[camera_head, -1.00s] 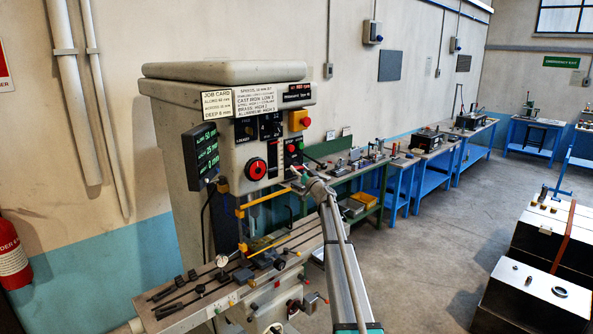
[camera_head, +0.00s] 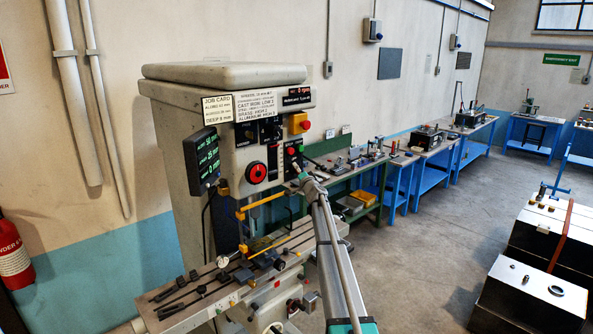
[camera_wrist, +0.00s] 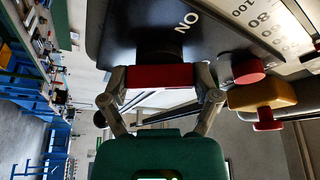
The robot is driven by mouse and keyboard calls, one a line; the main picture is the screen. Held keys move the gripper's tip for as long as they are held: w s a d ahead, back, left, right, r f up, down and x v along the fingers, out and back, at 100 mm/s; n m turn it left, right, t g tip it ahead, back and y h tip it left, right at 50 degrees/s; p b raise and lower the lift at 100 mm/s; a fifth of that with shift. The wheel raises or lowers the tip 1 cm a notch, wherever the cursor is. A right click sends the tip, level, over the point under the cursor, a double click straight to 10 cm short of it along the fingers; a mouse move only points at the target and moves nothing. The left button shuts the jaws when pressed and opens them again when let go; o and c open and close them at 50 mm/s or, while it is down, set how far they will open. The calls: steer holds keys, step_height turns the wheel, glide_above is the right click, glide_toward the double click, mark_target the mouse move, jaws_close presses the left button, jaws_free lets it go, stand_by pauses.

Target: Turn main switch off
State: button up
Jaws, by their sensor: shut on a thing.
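The main switch's red handle (camera_wrist: 160,77) shows in the wrist view, in front of a dark plate (camera_wrist: 125,30) lettered "ON". The handle lies level across the picture, and the "ON" lettering is above and to its right. My gripper (camera_wrist: 162,84) has one finger at each end of the handle and is shut on it. Which mark the handle points to I cannot tell. In the head view my gripper (camera_head: 297,169) reaches the lower right of the drilling machine's front panel (camera_head: 270,150) and hides the handle there.
A red button (camera_wrist: 248,70) and a yellow box with a red mushroom button (camera_wrist: 265,100) sit close to my gripper in the wrist view. A red and black dial (camera_head: 257,172) is left of it in the head view. Open floor (camera_head: 420,250) lies to the right.

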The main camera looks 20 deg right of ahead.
steer(key=shift+r+m+g+h+p, duration=0.15)
steer(key=shift+m+g+p, duration=0.35)
steer(key=shift+m, duration=0.65)
steer(key=shift+f+m+g+h+p, duration=0.1)
steer(key=shift+m+g+h+p, duration=0.1)
steer(key=shift+m+p, duration=0.7)
steer(key=shift+m+g, duration=0.3)
steer(key=shift+m, duration=0.55)
steer(key=shift+m+p, duration=0.3)
steer(key=shift+m, duration=0.2)
steer(key=o, duration=1)
steer(key=shift+c, duration=0.2)
steer(key=shift+s, duration=0.1)
steer(key=shift+s, duration=0.1)
steer(key=s, duration=1.1)
steer(key=shift+s+a, duration=0.25)
steer(key=shift+s, duration=0.1)
